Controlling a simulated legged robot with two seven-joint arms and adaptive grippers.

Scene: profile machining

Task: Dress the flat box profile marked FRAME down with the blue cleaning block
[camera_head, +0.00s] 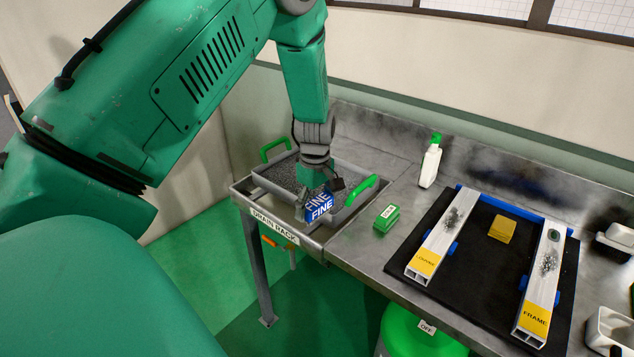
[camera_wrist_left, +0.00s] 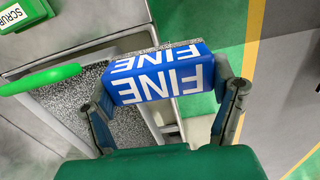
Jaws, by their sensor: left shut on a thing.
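My left gripper (camera_head: 317,190) is shut on a blue block (camera_head: 319,207) marked FINE. It holds the block over the front edge of the grey tray on the drain rack. In the left wrist view the blue block (camera_wrist_left: 160,78) sits between the two fingers (camera_wrist_left: 168,95), with a grey, rough face on its far side. The profile marked FRAME (camera_head: 541,285) lies on the right of the black mat, with dark grey residue on its top. A second box profile (camera_head: 445,238) with a yellow label lies on the left of the mat. My right gripper is not in view.
A green block (camera_head: 386,217), marked SCRUB in the wrist view (camera_wrist_left: 22,15), lies on the bench beside the rack. A white bottle (camera_head: 430,165) with a green cap stands behind. The tray has green handles (camera_head: 361,191).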

